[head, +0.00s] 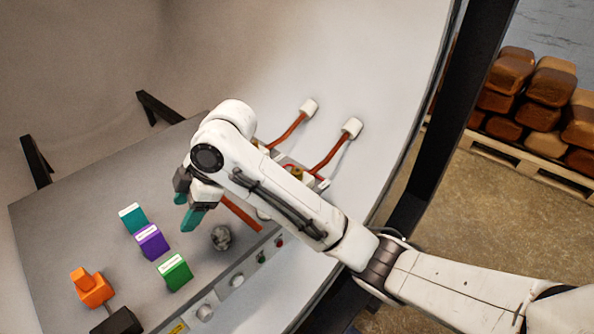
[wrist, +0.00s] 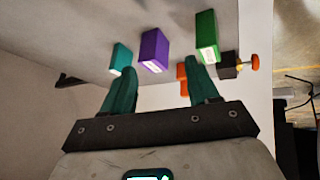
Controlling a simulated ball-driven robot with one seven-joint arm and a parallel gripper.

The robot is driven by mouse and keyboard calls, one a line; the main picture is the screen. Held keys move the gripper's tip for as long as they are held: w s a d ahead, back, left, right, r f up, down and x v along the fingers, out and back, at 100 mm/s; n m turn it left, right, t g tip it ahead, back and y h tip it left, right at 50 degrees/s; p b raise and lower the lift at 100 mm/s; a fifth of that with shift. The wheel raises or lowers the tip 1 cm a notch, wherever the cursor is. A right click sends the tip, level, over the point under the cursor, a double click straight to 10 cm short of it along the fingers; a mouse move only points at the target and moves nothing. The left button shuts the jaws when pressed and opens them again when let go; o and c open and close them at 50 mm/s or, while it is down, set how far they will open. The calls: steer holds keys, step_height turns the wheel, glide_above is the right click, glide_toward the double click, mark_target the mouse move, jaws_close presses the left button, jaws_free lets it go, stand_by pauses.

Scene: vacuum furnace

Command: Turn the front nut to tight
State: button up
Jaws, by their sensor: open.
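The terminal area (head: 296,171), with brass and red parts, shows partly behind my arm in the head view. Two copper rods lead to it from white round fittings on the curved wall. I cannot make out the front nut clearly; my arm covers part of this area. My gripper (head: 186,212) is open and empty, its teal fingers above the grey panel, left of the terminals and apart from them. In the wrist view its two fingers (wrist: 161,66) stand wide apart with nothing held between them.
Teal (head: 133,217), purple (head: 152,242) and green (head: 175,273) blocks stand on the panel (head: 75,225), with an orange piece (head: 92,287) and black block (head: 117,321) at lower left. A grey round lump (head: 221,238) lies near the knobs. Stacked brown sacks (head: 540,100) lie far right.

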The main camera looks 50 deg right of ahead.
steer(key=w+d+r+n+g+h+b, duration=0.1)
steer(key=w+d+r+n+h, duration=0.15)
steer(key=d, duration=0.85)
steer(key=n+g+h+b, duration=0.1)
steer(key=g+h, duration=0.2)
glide_toward(297, 169)
step_height(297, 169, down, 10)
steer(key=shift+s+r, duration=0.2)
steer(key=c, duration=1)
